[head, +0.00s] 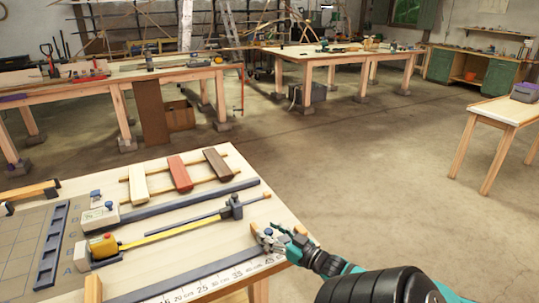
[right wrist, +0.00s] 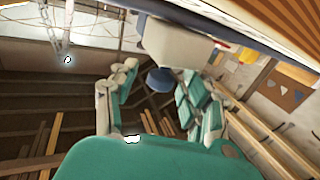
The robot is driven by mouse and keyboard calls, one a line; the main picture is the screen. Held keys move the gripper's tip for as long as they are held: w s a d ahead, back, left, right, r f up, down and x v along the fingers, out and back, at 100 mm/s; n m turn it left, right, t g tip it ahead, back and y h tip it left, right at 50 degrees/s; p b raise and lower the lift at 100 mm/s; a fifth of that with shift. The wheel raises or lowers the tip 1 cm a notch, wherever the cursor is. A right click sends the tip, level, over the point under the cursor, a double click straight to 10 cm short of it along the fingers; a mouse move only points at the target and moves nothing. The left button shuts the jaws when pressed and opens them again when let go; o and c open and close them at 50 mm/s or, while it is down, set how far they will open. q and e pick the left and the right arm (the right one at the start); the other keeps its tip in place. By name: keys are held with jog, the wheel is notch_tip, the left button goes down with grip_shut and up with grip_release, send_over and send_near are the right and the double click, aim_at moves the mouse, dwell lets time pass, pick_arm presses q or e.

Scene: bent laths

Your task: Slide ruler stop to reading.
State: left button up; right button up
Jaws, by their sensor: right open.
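The ruler (head: 190,286) runs along the front of the near table, with a dark rail and printed numbers rising to the right. A pale stop with a blue knob is at its right end, partly hidden by my right gripper (head: 280,239); its exact reading cannot be made out. In the right wrist view the pale stop (right wrist: 185,45) and its blue knob (right wrist: 160,79) show ahead of my right gripper (right wrist: 158,92). The fingers are open on either side of the knob, with no clear grip. My left gripper is out of view.
Behind the ruler lie a yellow tape measure (head: 103,246), a dark slide gauge (head: 232,207) and another rail with a pale block (head: 100,217). White, red (head: 179,173) and brown blocks sit on wooden strips at the back. A grid mat (head: 25,250) lies left.

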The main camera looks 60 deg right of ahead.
jog(key=s+a, duration=0.2)
jog(key=s, duration=0.9)
jog(key=shift+s, duration=0.2)
jog(key=shift+d+f, duration=0.1)
jog(key=s+a+f+g, duration=0.2)
jog(key=f, duration=0.7)
jog(key=s+a+f+m+g+h, duration=0.1)
jog(key=s+f+g, duration=0.15)
jog(key=f, duration=0.65)
jog(key=s+a+f+g, duration=0.2)
jog(key=f+g, duration=0.1)
jog(key=f, duration=0.6)
jog(key=s+a+f+n+g+y, duration=0.2)
jog(key=s+a+f+g, duration=0.2)
jog(key=a+f, duration=0.7)
jog(key=s+a+f+n+g+y, duration=0.1)
jog(key=s+a+f+n+g, duration=0.2)
jog(key=a+f, duration=0.8)
jog(key=s+a+g, duration=0.2)
jog(key=s+a, duration=0.2)
jog(key=shift+s+y, duration=0.25)
jog(key=shift+y, duration=0.15)
jog(key=shift+f, duration=0.1)
jog(key=shift+c, duration=0.7)
jog(key=shift+s, duration=0.15)
jog(key=shift+c, duration=0.3)
